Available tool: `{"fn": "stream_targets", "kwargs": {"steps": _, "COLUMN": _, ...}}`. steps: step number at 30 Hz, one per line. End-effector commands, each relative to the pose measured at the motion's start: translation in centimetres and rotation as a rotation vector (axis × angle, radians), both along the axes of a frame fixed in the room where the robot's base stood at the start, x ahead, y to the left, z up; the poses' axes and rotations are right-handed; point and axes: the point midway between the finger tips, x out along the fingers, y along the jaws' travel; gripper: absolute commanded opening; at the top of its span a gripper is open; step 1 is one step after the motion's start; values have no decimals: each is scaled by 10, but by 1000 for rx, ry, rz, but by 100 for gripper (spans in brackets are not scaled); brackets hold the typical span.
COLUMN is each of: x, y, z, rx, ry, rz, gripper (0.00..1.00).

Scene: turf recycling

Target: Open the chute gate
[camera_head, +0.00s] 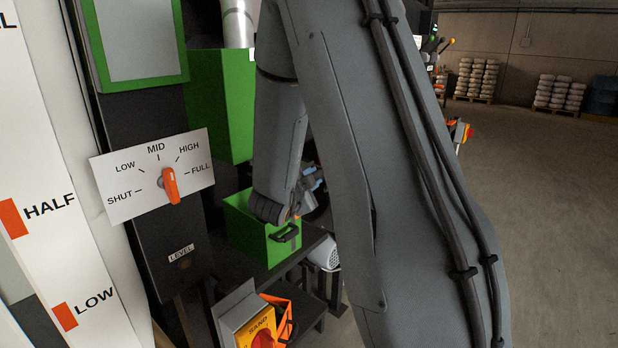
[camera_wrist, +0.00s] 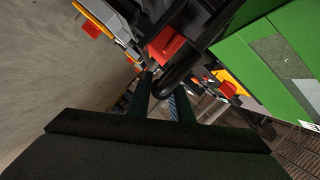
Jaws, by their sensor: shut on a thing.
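In the wrist view, my gripper (camera_wrist: 162,88) has its two dark fingers at a curved black bar (camera_wrist: 182,82), which looks like a handle, and is shut on it. A red block (camera_wrist: 167,46) sits just beyond the bar. I cannot tell from these views which panel is the chute gate or how far it stands open. In the head view, my arm covers the fingertips and the bar they hold. The arm reaches down beside a green box (camera_head: 240,232) with a black handle on its front.
A level scale marked HALF and LOW (camera_head: 50,240) stands at left. Open concrete floor (camera_head: 545,200) lies at right, with stacked pallets behind.

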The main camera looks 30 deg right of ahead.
Motion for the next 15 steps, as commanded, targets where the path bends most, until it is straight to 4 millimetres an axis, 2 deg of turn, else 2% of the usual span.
{"fn": "stream_targets", "kwargs": {"steps": 1, "x": 0, "y": 0, "z": -1, "rx": 2, "ry": 0, "rz": -2, "gripper": 0}}
{"fn": "stream_targets", "kwargs": {"steps": 2, "x": 0, "y": 0, "z": 0, "rx": 1, "ry": -1, "rz": -2, "gripper": 21}}
{"fn": "stream_targets", "kwargs": {"steps": 5, "x": 0, "y": 0, "z": 0, "rx": 2, "ry": -1, "rz": -1, "gripper": 38}}
{"fn": "stream_targets", "kwargs": {"steps": 15, "x": -1, "y": 2, "z": 1, "rx": 1, "ry": -1, "rz": 1, "gripper": 38}}
